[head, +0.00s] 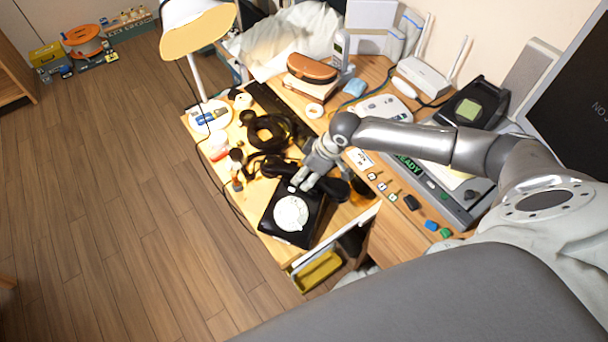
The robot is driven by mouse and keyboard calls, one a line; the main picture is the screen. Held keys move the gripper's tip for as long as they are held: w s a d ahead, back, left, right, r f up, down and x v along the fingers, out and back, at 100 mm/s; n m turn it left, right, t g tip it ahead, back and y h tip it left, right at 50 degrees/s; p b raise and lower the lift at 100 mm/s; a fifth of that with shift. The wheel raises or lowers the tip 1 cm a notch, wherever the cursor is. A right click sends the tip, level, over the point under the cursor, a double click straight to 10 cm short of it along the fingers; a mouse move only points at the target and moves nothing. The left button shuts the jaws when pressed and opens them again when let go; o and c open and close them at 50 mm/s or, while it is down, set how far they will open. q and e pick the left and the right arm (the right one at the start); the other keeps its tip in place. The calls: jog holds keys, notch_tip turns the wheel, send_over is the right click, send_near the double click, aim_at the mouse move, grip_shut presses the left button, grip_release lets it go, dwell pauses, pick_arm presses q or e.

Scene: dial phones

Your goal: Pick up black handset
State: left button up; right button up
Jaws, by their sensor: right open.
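A black dial phone (268,220) with a round white dial sits near the front corner of the wooden desk. The black handset (329,186) lies along the back of the phone, and its far end shows to the left of my gripper. My right gripper (304,181) reaches down over the middle of the handset, open, with its fingers at the handset. It hides the handset's middle part; I cannot tell whether the fingers touch it. My left gripper is not in view.
Black headphones (265,130) and dark cords lie left of my gripper. A white lamp (197,28) stands at the desk's left. A router (425,76), a grey device with a green display (407,164) and small coloured blocks crowd the right side.

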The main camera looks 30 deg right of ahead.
jog(key=shift+w+a+f, duration=0.1)
jog(key=shift+w+f, duration=0.1)
jog(key=shift+f, duration=0.3)
